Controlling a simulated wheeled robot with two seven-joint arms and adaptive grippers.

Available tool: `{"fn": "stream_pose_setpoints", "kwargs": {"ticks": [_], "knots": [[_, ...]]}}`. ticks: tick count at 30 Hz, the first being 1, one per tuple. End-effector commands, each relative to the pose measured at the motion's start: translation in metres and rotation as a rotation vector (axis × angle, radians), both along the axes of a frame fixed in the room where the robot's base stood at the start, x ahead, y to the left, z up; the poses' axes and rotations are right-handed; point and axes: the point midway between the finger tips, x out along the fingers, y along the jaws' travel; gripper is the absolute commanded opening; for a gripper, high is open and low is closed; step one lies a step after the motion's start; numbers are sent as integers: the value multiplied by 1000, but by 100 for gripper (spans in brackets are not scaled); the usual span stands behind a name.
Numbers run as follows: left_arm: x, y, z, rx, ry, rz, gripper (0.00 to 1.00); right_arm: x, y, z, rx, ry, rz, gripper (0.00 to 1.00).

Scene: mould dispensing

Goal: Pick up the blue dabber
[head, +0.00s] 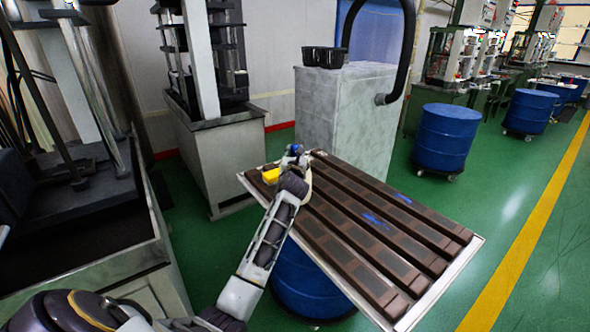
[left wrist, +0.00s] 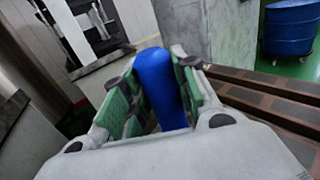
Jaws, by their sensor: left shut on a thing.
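The blue dabber (left wrist: 160,88) stands between the green-padded fingers of my left gripper (head: 297,157) in the left wrist view. The fingers are shut on it, one on each side, and its rounded blue end points up and away from the wrist. In the head view, my left gripper is at the far left corner of the brown mould tray (head: 474,240). Only a small bit of blue shows at the gripper there, so most of the dabber is hidden. I cannot tell whether it touches the tray. My right gripper is not in view.
Blue streaks (head: 375,219) mark the ribbed tray. A blue drum (head: 300,285) is below it. A press machine (head: 60,200) is at left.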

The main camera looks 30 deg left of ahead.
Motion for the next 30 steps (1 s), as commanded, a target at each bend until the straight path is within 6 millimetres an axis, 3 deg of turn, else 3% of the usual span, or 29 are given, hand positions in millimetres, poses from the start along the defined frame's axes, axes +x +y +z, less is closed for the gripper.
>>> {"fn": "stream_pose_setpoints", "kwargs": {"ticks": [17, 30], "knots": [[0, 0, 9, 2, -3, 0, 5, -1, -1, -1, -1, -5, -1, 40], [0, 1, 53, 3, -3, 0, 4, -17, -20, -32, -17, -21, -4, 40]]}}
